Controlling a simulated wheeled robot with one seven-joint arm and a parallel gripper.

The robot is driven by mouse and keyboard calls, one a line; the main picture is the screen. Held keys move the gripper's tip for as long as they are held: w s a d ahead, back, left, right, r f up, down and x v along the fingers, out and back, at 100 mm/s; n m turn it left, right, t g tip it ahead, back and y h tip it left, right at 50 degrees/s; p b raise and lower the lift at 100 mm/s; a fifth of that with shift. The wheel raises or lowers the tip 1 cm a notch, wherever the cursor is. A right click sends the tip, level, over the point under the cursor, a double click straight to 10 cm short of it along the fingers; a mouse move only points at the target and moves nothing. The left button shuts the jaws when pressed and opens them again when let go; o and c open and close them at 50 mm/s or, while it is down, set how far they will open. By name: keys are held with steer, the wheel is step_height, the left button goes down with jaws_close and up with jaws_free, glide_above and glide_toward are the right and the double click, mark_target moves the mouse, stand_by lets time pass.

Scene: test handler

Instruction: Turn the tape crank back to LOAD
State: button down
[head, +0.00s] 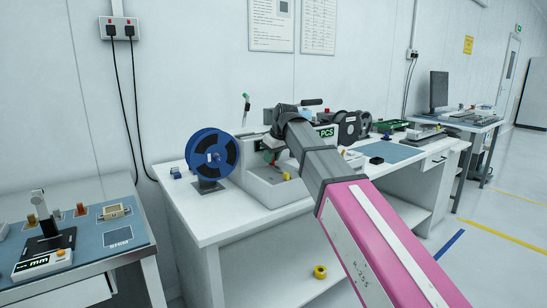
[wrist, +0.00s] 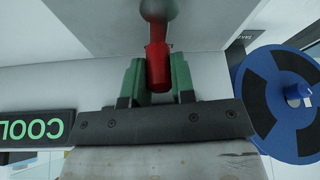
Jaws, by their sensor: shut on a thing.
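In the wrist view, my gripper (wrist: 158,82) has its green fingers closed on both sides of a red handle (wrist: 157,62), which looks like the tape crank's grip. The handle joins a grey rounded part (wrist: 158,10) at the top of the picture. In the head view, my gripper is at the white test handler (head: 285,188), just right of the blue tape reel (head: 195,143). My own arm hides much of the gripper and the crank there. No LOAD mark can be read.
The blue reel also shows close by in the wrist view (wrist: 256,100). A green-tipped lever (head: 246,97) rises behind the handler. Dark reels (head: 350,128) stand on the right; a yellow roll (head: 320,271) lies on the lower shelf.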

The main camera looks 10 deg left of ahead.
steer(key=shift+s+n, duration=0.15)
steer(key=shift+n, duration=0.15)
stand_by(0.4)
steer(key=c, duration=1)
jaws_free()
steer(key=shift+a, duration=0.1)
steer(key=shift+o, duration=0.2)
steer(key=shift+r, duration=0.1)
steer(key=v, duration=1)
steer(key=shift+r, duration=0.3)
